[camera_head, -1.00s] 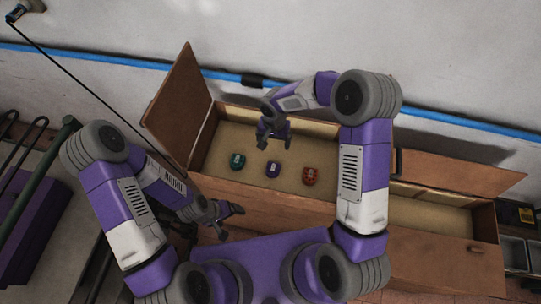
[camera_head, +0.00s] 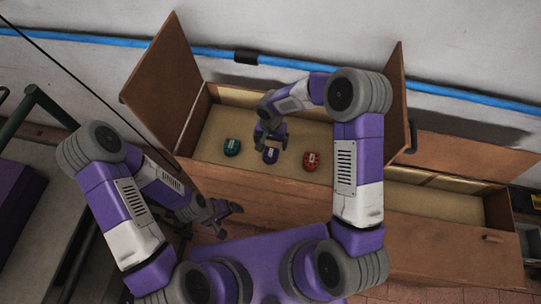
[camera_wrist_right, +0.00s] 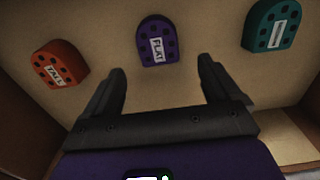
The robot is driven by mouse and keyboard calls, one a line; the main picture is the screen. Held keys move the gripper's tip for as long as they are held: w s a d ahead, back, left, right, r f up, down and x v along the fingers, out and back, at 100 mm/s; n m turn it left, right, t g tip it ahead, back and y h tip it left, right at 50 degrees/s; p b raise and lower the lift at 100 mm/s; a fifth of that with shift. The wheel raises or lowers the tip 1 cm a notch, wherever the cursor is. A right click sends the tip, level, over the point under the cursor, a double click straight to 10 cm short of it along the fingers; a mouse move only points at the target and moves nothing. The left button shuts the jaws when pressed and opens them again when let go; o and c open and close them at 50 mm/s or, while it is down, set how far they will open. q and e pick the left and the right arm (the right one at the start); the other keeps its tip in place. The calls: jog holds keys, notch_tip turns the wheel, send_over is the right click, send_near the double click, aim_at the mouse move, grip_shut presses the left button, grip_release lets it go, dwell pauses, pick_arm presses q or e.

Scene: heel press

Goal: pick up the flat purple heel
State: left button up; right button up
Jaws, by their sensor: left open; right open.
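The purple heel (camera_head: 270,155) lies on the floor of the open wooden box, between a green heel (camera_head: 232,147) and an orange-red heel (camera_head: 311,161). In the right wrist view the purple heel (camera_wrist_right: 157,41) carries a label reading FLAT. My right gripper (camera_head: 270,141) is open and empty above the purple heel. In the right wrist view its fingers (camera_wrist_right: 163,78) are spread, with the purple heel beyond the tips and apart from them. My left gripper (camera_head: 229,212) is open and empty in front of the box, low on the left.
In the right wrist view the orange heel (camera_wrist_right: 60,64) is labelled TALL; the green heel (camera_wrist_right: 272,25) has a label I cannot read. The wooden box (camera_head: 275,193) has walls around the heels and a raised lid (camera_head: 165,80) at left. A second compartment (camera_head: 430,200) at right looks empty.

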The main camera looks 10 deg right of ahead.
aim_at(271, 151)
jog(key=f, duration=0.5)
jog(key=shift+s+f, duration=0.15)
jog(key=shift+s, duration=0.05)
jog(key=shift+c, duration=0.4)
jog(key=c, duration=1.1)
